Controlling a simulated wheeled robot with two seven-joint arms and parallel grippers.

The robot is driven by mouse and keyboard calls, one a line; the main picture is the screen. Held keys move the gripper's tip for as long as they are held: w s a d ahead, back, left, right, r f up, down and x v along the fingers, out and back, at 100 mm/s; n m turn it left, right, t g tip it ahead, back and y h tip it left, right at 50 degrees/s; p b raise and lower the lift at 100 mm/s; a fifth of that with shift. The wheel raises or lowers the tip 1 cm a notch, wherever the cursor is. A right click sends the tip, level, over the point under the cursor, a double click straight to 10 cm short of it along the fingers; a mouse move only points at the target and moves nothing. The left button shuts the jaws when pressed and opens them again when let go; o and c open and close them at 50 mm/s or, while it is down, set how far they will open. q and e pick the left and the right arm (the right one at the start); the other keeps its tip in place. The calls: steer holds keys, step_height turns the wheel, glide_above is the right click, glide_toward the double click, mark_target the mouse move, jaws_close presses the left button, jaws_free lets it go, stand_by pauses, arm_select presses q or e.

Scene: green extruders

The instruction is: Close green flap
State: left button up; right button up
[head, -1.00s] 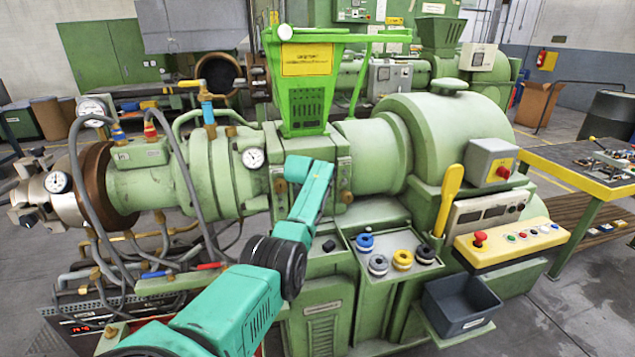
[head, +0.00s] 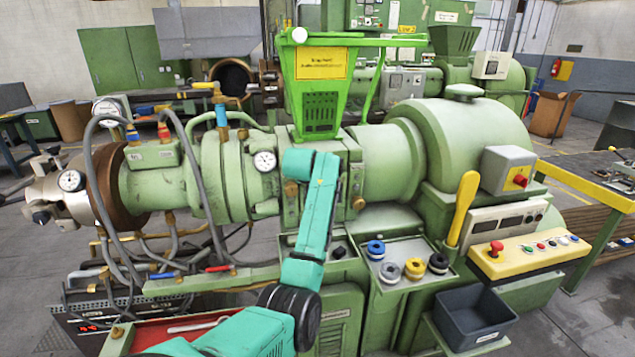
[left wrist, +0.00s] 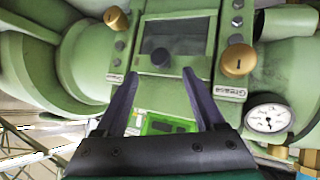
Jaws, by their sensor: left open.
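The bright green hopper (head: 320,95) with a yellow sign stands on top of the pale green extruder (head: 395,150). A thin bright green strip (head: 385,42) with a white round knob (head: 299,35) runs across its top and juts right; it may be the flap seen edge-on. My left arm rises in front of the extruder below the hopper, and its gripper is hidden there. In the left wrist view my left gripper (left wrist: 159,74) is open and empty, before a recessed panel with a dark knob (left wrist: 160,58). A bright green part (left wrist: 165,125) shows between the fingers. My right gripper is not in view.
Brass knobs (left wrist: 238,61) flank the recessed panel, and a dial gauge (left wrist: 268,117) is beside it. Hoses (head: 195,180) hang on the left. A yellow lever (head: 463,207), control panel (head: 530,252) and dark bin (head: 472,316) are on the right.

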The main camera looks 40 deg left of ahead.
arm_select(q)
steer(key=b+v, duration=0.1)
steer(key=v, duration=0.5)
steer(key=shift+d, duration=0.25)
steer(key=shift+f, duration=0.1)
